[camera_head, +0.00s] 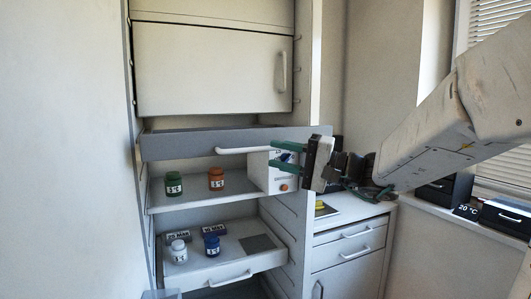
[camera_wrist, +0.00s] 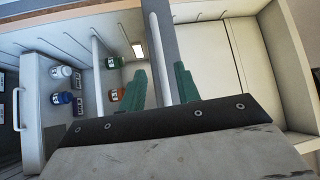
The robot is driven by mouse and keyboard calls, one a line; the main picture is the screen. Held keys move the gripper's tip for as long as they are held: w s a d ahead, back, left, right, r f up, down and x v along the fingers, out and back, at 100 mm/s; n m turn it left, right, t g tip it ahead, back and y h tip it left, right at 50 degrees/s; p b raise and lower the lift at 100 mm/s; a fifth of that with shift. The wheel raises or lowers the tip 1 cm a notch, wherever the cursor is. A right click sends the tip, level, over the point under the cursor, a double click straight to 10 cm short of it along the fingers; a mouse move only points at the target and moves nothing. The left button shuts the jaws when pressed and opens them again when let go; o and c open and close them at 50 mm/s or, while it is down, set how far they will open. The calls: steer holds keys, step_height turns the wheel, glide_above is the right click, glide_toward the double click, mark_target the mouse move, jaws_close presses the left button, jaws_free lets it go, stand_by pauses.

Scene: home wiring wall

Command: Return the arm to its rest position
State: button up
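My gripper (camera_head: 283,157) is at the right end of the white bar handle of a grey-fronted drawer (camera_head: 185,145). Its two green fingers are apart. In the wrist view, my gripper (camera_wrist: 162,85) has one finger on each side of the white bar handle (camera_wrist: 160,58), with narrow gaps showing. Whether a finger touches the bar is hard to tell. My arm reaches in from the right of the head view.
Below, a shelf holds a green jar (camera_head: 174,183), an orange jar (camera_head: 216,179) and a white box (camera_head: 268,172) close behind my gripper. A lower open drawer (camera_head: 225,270) holds white and blue jars. A counter (camera_head: 345,208) stands right.

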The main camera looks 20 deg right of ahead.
steer(key=shift+s+d+f, duration=0.1)
steer(key=shift+s+d, duration=0.3)
steer(key=shift+s, duration=0.05)
steer(key=s+a+f+n+g+h, duration=0.1)
steer(key=s+a+f+g+h, duration=0.4)
steer(key=s+f+g, duration=0.8)
steer(key=s+d+f+n+h, duration=0.1)
steer(key=s+f+n+h, duration=0.2)
steer(key=s, duration=0.3)
steer(key=s+d+f+n+h, duration=0.1)
steer(key=s+f+n+h, duration=0.1)
steer(key=s+h, duration=0.3)
steer(key=shift+s+d+f+n+t+h, duration=0.3)
steer(key=shift+s+f+n+h, duration=0.15)
steer(key=shift+n, duration=0.25)
